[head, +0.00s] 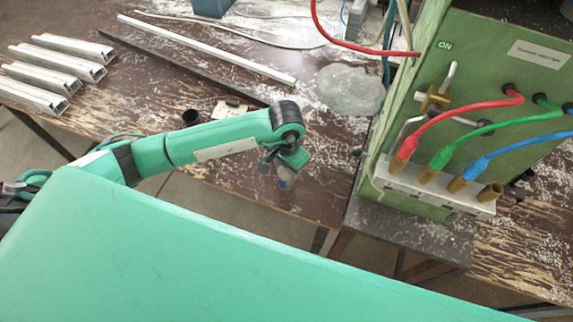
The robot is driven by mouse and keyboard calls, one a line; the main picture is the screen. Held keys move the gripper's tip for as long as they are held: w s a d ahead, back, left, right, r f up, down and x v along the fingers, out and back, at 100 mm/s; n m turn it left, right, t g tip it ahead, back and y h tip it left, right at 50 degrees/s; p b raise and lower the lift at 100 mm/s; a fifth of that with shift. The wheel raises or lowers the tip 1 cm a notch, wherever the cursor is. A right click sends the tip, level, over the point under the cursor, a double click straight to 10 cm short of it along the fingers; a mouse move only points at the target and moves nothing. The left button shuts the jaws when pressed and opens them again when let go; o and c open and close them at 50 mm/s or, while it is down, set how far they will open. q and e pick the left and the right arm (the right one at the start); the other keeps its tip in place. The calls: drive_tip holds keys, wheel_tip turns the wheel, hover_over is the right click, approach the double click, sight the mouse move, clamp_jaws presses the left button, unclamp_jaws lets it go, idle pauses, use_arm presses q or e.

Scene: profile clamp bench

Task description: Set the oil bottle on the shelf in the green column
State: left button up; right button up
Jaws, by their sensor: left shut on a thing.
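My left gripper (280,165) hangs from the end of my green arm, over the front edge of the brown bench. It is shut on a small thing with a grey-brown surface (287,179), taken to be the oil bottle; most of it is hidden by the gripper. The green column (440,85) stands at the right, well apart from the gripper. A white ledge (428,187) runs along its lower front. No separate shelf can be made out with certainty. My right gripper is not in view.
Red (465,115), green (490,130) and blue (515,145) cables hang at the column's front. Several metal profiles (50,75) lie at the far left. A long white bar (205,48) and a small dark cup (190,116) are on the bench.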

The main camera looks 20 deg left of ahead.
use_arm(q)
drive_tip(key=shift+f, duration=0.2)
drive_tip(key=o, duration=1)
drive_tip(key=shift+o, duration=0.2)
drive_tip(key=shift+r, duration=0.1)
